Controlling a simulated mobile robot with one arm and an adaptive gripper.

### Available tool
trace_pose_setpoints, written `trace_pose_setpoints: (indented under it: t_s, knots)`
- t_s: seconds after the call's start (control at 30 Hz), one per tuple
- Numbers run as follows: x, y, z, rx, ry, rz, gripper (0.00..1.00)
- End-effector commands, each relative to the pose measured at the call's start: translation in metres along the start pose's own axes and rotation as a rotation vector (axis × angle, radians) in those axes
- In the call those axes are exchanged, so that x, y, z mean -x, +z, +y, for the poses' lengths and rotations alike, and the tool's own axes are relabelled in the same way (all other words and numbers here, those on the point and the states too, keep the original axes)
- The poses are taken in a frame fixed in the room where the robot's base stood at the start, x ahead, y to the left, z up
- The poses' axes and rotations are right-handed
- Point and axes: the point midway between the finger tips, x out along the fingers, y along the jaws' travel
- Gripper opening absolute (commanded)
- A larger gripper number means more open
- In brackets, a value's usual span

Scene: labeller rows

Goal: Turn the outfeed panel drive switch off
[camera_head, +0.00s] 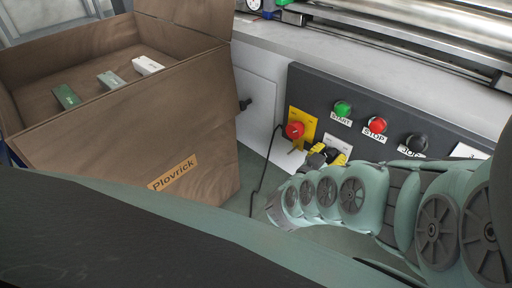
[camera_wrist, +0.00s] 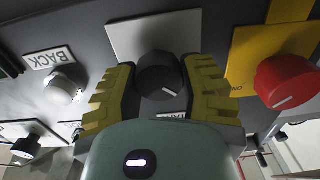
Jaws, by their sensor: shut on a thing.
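My gripper (camera_head: 328,155) is at the dark control panel (camera_head: 400,122), low on its left part. In the wrist view its yellow fingers (camera_wrist: 160,88) are shut on a black rotary knob (camera_wrist: 158,72), one finger on each side. The knob stands in front of a white plate (camera_wrist: 180,32), and its pale pointer mark slants down to the right. A label below it is mostly hidden, so I cannot read the switch's name. A red rotary knob (camera_wrist: 284,84) on a yellow plate (camera_wrist: 243,52) is beside it; it also shows in the head view (camera_head: 294,130).
A green START button (camera_head: 342,108), a red STOP button (camera_head: 376,125) and a black knob (camera_head: 417,142) sit along the panel. A white knob (camera_wrist: 66,84) labelled BACK is near my fingers. A large brown box (camera_head: 205,125) with small cartons stands at left.

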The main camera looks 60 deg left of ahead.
Motion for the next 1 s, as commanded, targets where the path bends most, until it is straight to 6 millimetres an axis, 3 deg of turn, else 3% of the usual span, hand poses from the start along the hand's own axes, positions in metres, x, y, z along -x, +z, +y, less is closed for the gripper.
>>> trace_pose_setpoints:
  t_s: [0.23,0.27,0.53,0.83,1.0]
  knots:
    - [0.0,0.001,0.001,0.015,0.001,-0.003,0.06]
    - [-0.001,0.001,0.001,0.015,0.001,-0.003,0.45]
    - [-0.001,0.001,0.001,0.014,0.002,-0.002,0.73]
    - [0.0,0.001,0.001,0.014,0.002,-0.001,0.74]
    - [0.012,0.001,0.002,0.013,0.005,-0.002,0.74]
